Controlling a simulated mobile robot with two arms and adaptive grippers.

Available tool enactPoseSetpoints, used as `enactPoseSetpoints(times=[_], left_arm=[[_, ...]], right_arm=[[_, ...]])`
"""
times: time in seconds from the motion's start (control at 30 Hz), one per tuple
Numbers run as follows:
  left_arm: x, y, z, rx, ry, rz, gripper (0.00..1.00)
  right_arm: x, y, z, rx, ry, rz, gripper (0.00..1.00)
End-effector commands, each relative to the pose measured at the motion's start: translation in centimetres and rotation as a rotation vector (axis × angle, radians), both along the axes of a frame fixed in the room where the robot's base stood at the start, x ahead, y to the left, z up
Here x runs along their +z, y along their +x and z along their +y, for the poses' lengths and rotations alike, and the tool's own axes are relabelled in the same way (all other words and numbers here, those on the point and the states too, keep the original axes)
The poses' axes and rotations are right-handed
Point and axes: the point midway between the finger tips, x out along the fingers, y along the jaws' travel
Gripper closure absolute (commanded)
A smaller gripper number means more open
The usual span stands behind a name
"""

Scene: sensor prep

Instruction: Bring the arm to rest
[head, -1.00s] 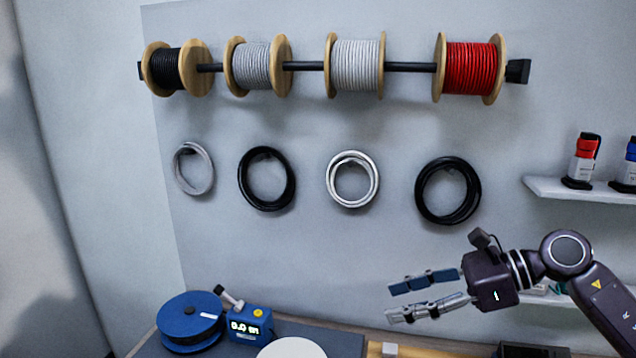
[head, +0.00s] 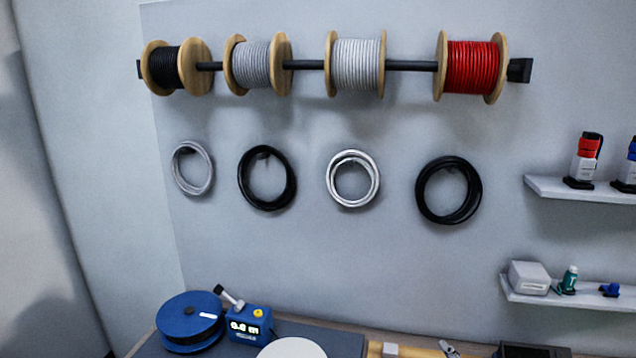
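No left arm or gripper shows in the head view. Of my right arm, only a small grey piece, which looks like a fingertip of my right gripper (head: 449,349), shows at the bottom edge. The rest of that gripper and arm is below the frame, so I cannot see whether it is open or shut, or whether it holds anything.
A bench (head: 375,350) runs along the bottom, with a blue spool (head: 190,322), a blue meter (head: 248,325) and a white disc (head: 291,348). Wall shelves (head: 570,297) stand at right. Cable spools (head: 470,68) and coils (head: 448,190) hang above.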

Motion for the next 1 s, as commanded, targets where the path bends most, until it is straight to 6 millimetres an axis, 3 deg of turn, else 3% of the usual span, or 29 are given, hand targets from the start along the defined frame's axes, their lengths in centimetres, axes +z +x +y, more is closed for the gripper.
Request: enactPoseSetpoints(times=[0.03,0.1,0.2,0.4,0.6,0.87,1.0], left_arm=[[0.0,0.0,0.0,0.000,0.000,0.000,0.60],[0.0,0.0,0.0,0.000,0.000,-0.001,0.60],[0.0,0.0,0.0,0.000,0.000,0.000,0.60],[0.0,0.0,0.0,0.000,0.000,0.000,0.60],[0.0,0.0,0.0,0.000,0.000,0.000,0.60],[-3.4,-0.1,0.0,0.000,0.000,0.002,0.60],[-5.4,-0.1,0.0,0.000,0.000,0.002,0.60]], right_arm=[[-3.2,-2.5,-0.4,-0.054,0.082,0.119,0.54],[-7.0,-6.1,-0.7,-0.124,0.180,0.272,0.54],[-11.0,-11.1,-0.6,-0.208,0.288,0.461,0.54],[-15.5,-19.7,0.5,-0.328,0.424,0.742,0.54],[-17.5,-27.2,1.8,-0.420,0.512,0.965,0.54],[-27.6,-25.8,1.9,-0.425,0.499,0.990,0.54],[-34.3,-25.6,2.0,-0.429,0.493,1.010,0.54]])
